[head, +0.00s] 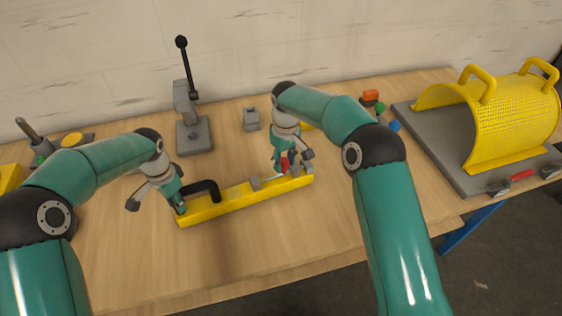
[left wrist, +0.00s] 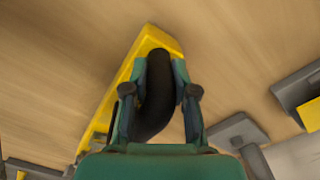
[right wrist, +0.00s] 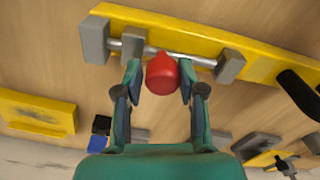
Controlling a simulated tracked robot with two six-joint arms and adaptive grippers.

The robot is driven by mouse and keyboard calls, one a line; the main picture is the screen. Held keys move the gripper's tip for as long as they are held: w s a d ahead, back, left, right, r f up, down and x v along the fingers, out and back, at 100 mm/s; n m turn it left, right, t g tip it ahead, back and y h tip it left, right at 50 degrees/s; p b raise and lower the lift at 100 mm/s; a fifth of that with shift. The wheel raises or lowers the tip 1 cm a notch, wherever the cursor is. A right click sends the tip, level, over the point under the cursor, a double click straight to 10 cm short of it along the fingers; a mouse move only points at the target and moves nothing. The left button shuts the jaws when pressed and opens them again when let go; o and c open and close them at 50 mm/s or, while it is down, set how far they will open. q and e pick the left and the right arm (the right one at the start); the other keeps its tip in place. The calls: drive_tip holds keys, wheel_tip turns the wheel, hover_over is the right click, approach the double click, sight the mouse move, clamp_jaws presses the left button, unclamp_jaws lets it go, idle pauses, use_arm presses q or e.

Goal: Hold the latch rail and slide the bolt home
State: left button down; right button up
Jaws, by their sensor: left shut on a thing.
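The latch rail is a long yellow bar (head: 235,200) lying on the table, with a black arched handle (head: 207,186) near its left end. My left gripper (head: 178,203) is shut on the handle; the left wrist view shows the black handle (left wrist: 158,100) between its fingers. The bolt is a silver rod (right wrist: 190,58) with a red knob (right wrist: 162,73), running past grey blocks on the rail. My right gripper (right wrist: 158,78) is open, with its fingers on either side of the knob. I cannot tell whether the rod's end enters the block (right wrist: 230,66) nearest the handle.
A grey lever press (head: 193,130) and a small grey block (head: 251,119) stand behind the rail. A yellow perforated guard (head: 515,115) on a grey plate (head: 440,150) is at the right. Small coloured pieces lie behind my right arm. The table front is clear.

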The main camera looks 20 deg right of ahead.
sight(285, 159)
use_arm(q)
drive_tip(key=shift+a, duration=0.1)
use_arm(e)
drive_tip(key=o, duration=0.3)
drive_tip(key=shift+d, duration=0.1)
drive_tip(key=shift+r, duration=0.1)
wheel_tip(285, 159, up, 12)
drive_tip(key=shift+w+f, duration=0.1)
idle(0.4)
use_arm(q)
drive_tip(key=c, duration=0.8)
unclamp_jaws()
drive_tip(key=shift+c, duration=0.2)
use_arm(e)
drive_tip(key=shift+d, duration=0.1)
